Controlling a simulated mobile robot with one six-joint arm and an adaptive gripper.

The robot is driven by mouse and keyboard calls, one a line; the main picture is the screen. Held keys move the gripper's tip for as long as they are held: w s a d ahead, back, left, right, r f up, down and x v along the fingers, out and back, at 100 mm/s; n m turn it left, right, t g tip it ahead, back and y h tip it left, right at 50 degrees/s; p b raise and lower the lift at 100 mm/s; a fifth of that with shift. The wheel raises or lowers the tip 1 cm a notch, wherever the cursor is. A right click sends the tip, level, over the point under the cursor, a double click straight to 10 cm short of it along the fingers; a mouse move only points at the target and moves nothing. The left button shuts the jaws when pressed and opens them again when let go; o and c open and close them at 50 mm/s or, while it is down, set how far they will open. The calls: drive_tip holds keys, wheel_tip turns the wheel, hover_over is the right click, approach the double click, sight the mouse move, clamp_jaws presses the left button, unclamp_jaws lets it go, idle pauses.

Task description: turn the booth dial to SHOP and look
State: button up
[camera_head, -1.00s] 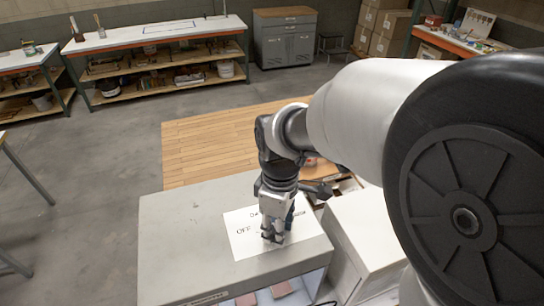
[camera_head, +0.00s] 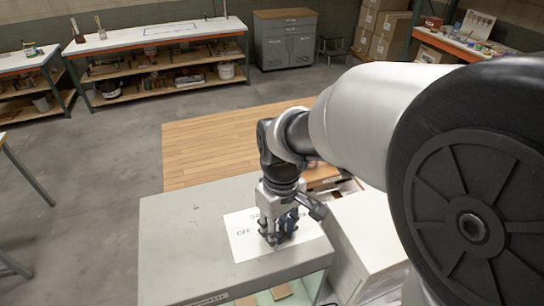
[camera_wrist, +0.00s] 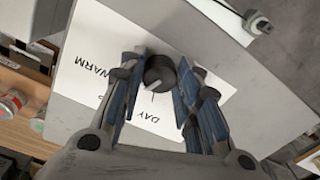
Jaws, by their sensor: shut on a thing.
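The booth dial (camera_wrist: 160,73) is a dark round knob on a white label card (camera_wrist: 110,75) on the booth's top. In the wrist view the card reads DAY and WARM; another word is partly hidden by a finger. SHOP cannot be read in full. In the head view, OFF shows on the card (camera_head: 240,246). My gripper (camera_head: 277,238) points down at the card, its blue-padded fingers (camera_wrist: 157,90) shut on the dial from both sides. A pale mark shows on the knob, but I cannot tell which word it points to. The grey booth (camera_head: 185,240) has a lit opening at its front.
Reddish-brown panels (camera_head: 282,291) lie inside the booth opening. A white cabinet (camera_head: 365,235) stands close on the right. Workbenches (camera_head: 155,38) and a grey cabinet (camera_head: 286,38) line the far wall.

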sight(279, 231)
drive_tip(key=o, duration=1.1)
drive_tip(key=shift+c, duration=0.2)
wheel_tip(279, 231, up, 12)
drive_tip(key=shift+d, duration=0.1)
